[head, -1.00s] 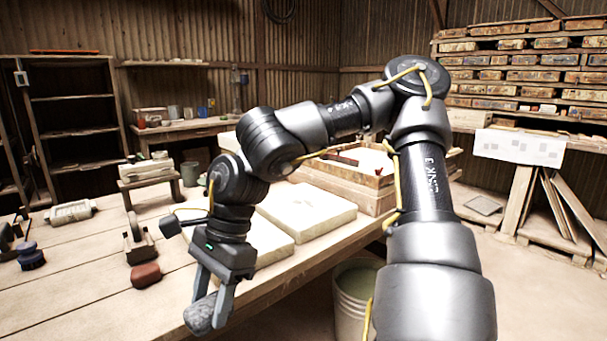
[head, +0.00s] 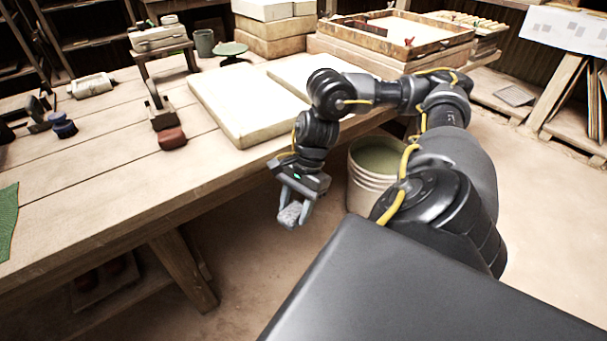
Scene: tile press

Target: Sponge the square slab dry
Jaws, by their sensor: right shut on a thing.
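My right gripper (head: 294,212) is shut on a grey, rough sponge (head: 289,214) and points down. It hangs in front of the table's edge, left of the bucket, apart from both. Two pale slabs lie flat on the wooden table: a near slab (head: 240,108) and a far slab (head: 296,72), the far one partly hidden behind my right arm. I cannot tell for sure which of them is the square slab. My left gripper is not in view.
A white bucket (head: 361,190) of greenish liquid stands on the floor beside the table (head: 110,185). A red-brown block (head: 172,139), a dark blue tool (head: 62,125) and a green cloth (head: 7,220) lie on the table. A wooden-framed tray (head: 400,35) stands behind.

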